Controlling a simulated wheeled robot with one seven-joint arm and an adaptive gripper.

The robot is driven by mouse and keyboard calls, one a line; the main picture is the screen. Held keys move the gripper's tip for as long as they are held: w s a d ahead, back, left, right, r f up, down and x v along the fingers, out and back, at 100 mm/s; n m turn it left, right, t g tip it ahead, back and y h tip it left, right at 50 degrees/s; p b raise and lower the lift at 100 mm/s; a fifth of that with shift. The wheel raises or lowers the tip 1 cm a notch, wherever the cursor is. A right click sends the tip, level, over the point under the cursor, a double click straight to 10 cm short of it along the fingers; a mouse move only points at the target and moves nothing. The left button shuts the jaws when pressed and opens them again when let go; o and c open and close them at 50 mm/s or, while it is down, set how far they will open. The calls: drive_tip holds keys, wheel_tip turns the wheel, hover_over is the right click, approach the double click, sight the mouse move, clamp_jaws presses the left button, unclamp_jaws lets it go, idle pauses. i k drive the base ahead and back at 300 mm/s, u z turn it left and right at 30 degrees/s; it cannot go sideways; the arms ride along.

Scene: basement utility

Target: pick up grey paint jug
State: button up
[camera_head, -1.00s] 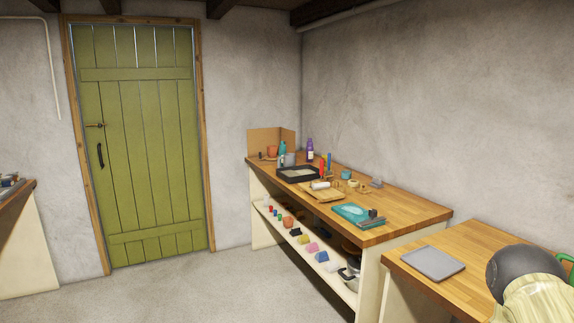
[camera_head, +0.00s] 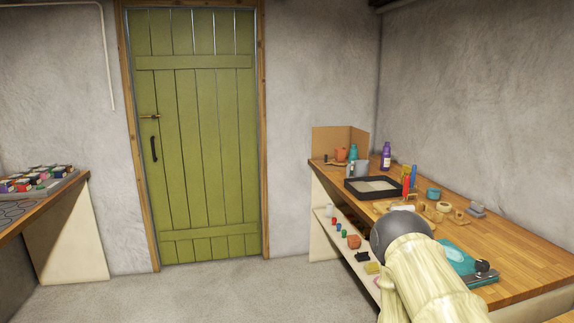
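A small grey jug (camera_head: 361,169) stands at the far end of the wooden workbench (camera_head: 535,240), behind the black-rimmed tray (camera_head: 372,194). A teal bottle (camera_head: 353,153) stands just behind it to the left, and an orange pot (camera_head: 341,155) is further left. The jug is small in this view, so its handle is hard to make out. Part of my arm, with a dark rounded joint and a pale link, shows at the lower right. It hides part of the bench front and the shelf. My gripper's fingers are not visible.
A purple bottle (camera_head: 386,157) stands right of the jug, and a cardboard screen (camera_head: 338,142) is behind it. Red and blue upright items, wooden pieces and a teal board (camera_head: 454,258) fill the bench. Open floor (camera_head: 210,292) lies before the green door (camera_head: 205,130). Another table stands left.

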sight(361, 166)
drive_tip(key=u, duration=0.2)
drive_tip(key=i, duration=1.65)
drive_tip(key=z, duration=0.15)
